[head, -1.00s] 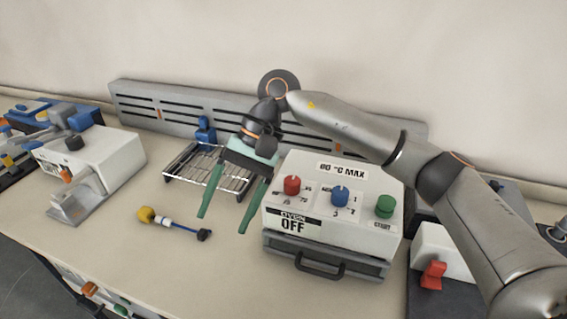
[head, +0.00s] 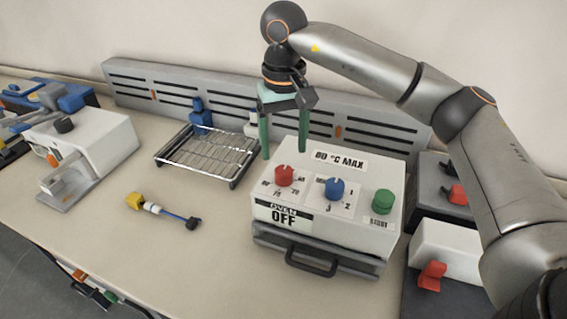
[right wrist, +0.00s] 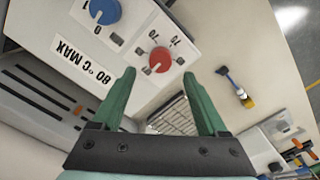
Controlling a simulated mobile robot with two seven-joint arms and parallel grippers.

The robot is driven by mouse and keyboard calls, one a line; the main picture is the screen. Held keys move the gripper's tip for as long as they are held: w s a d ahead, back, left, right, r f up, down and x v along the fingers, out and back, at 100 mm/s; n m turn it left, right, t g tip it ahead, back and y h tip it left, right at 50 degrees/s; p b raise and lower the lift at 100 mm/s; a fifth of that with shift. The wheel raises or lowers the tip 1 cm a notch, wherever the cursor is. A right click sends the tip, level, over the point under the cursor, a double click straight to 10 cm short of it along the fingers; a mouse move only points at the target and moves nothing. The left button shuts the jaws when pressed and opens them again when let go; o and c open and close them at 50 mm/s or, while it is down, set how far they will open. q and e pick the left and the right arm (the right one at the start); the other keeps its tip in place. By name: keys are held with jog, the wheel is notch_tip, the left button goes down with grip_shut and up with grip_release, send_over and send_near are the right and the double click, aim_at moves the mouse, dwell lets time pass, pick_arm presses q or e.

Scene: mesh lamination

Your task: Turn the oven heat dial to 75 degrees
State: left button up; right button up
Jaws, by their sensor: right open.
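The white oven (head: 330,205) stands on the bench with its label reading OFF. Its red dial (head: 284,176) sits at the left of the top, with small numbers around it. A blue dial (head: 335,188) is in the middle and a green START knob (head: 383,201) at the right. My right gripper (head: 283,153) is open and empty, fingers pointing down just behind the red dial. In the right wrist view the red dial (right wrist: 159,60) shows beyond and between the green fingertips (right wrist: 163,75), apart from them. My left gripper is not in view.
A wire rack (head: 205,152) lies left of the oven. A yellow-and-blue brush-like tool (head: 165,212) lies in front of it. A white machine (head: 85,150) stands at the left. Another device with a red lever (head: 432,274) is right of the oven. The front left bench is clear.

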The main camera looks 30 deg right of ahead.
aim_at(284, 170)
jog(key=shift+f, duration=2.65)
grip_shut()
